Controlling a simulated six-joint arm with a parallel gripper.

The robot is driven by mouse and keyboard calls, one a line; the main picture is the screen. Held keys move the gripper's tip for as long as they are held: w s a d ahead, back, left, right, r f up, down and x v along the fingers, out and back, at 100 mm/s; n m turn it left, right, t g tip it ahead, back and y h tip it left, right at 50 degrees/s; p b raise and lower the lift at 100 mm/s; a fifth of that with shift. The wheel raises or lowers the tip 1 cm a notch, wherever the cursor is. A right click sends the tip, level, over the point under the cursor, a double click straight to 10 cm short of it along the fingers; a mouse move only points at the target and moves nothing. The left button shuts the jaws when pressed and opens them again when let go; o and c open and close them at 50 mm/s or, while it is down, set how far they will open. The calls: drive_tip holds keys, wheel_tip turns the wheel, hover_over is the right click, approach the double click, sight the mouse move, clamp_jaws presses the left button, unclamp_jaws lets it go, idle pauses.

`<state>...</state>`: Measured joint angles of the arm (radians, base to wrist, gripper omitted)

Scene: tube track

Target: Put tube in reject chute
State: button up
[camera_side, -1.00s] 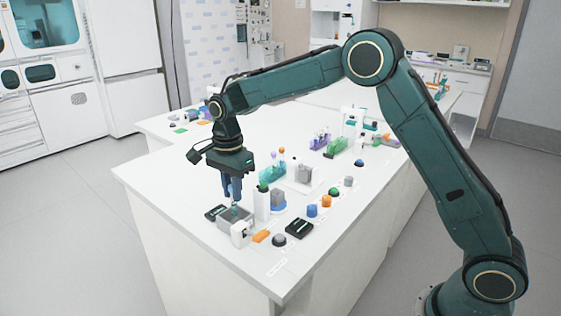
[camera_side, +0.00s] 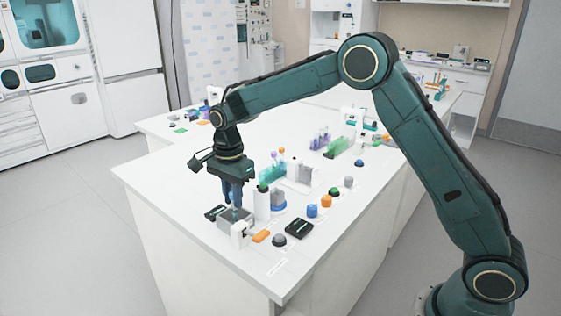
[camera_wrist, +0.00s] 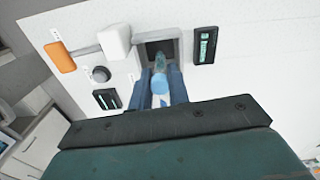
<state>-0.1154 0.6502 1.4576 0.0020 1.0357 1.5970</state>
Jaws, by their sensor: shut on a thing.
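A tube (camera_wrist: 161,64) with a light blue cap and teal body is held between the two blue fingers of my gripper (camera_wrist: 161,90) in the wrist view. My gripper (camera_side: 234,203) points down in the side view, shut on the tube. Below it is a grey open-topped box (camera_side: 222,221), which looks like the reject chute. In the wrist view the tube's far end overlaps the dark opening of this box (camera_wrist: 142,51). I cannot tell how far the tip reaches into it.
A white block (camera_side: 239,232) stands in front of the box. A black device (camera_side: 215,212) lies to its left. A white upright post (camera_side: 262,203) and a blue-grey holder (camera_side: 278,201) stand close on the right. An orange block (camera_side: 261,236) lies nearby.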

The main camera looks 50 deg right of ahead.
drive_tip(key=shift+f, duration=0.8)
drive_tip(key=o, duration=0.8)
wheel_tip(320, 180, up, 14)
drive_tip(key=shift+f, duration=0.1)
idle(0.5)
idle(0.7)
